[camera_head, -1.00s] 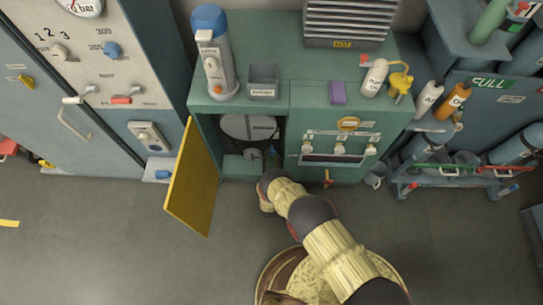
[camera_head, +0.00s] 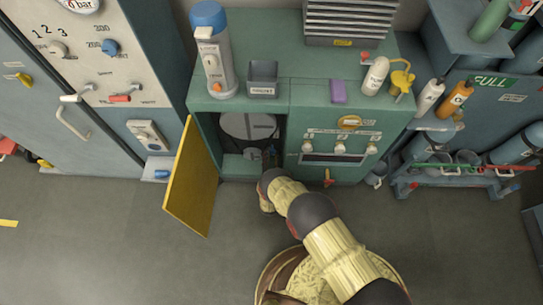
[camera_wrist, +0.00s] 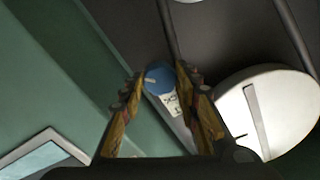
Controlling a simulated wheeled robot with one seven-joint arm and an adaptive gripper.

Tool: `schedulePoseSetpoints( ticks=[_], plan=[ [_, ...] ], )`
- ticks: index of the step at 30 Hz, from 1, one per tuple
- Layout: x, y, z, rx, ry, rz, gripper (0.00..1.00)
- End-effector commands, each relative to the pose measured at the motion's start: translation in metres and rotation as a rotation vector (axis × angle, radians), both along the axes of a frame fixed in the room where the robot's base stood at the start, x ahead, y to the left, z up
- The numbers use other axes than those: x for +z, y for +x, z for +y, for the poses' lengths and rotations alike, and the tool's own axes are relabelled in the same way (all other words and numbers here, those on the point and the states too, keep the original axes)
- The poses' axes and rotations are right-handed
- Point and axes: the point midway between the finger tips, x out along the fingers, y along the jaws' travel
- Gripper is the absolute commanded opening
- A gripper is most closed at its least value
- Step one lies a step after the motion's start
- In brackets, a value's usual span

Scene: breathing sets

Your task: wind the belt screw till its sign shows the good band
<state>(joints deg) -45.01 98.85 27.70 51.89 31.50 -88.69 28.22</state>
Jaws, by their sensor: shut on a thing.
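The belt screw has a round blue head (camera_wrist: 159,79) with a pale mark across it; it shows in the wrist view between my fingertips. My gripper (camera_wrist: 161,90) is shut on this blue head, one finger on each side. A small white sign (camera_wrist: 170,102) with dark letters sits just below the head; it is partly cut off by the right finger, and its reading cannot be made out. In the head view my gripper (camera_head: 270,160) reaches into the open cabinet bay and is small and dark there, and the screw cannot be told apart.
A white pulley disc (camera_wrist: 268,112) with a dark slot stands right of my right finger; dark belt runs pass above it. A yellow door (camera_head: 193,180) hangs open left of the bay in the green cabinet (camera_head: 290,92). A pale panel (camera_wrist: 42,158) shows at lower left.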

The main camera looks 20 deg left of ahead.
Motion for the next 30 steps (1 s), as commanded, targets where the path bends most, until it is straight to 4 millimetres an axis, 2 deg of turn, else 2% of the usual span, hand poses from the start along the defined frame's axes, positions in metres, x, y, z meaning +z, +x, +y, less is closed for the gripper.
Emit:
schedulePoseSetpoints(
  ticks=[15,30],
  plan=[
    [-0.0018,0.0005,-0.0009,-0.002,0.368,0.09,0.07],
    [-0.0014,0.0005,-0.0013,-0.002,0.475,0.117,0.07]
  ],
)
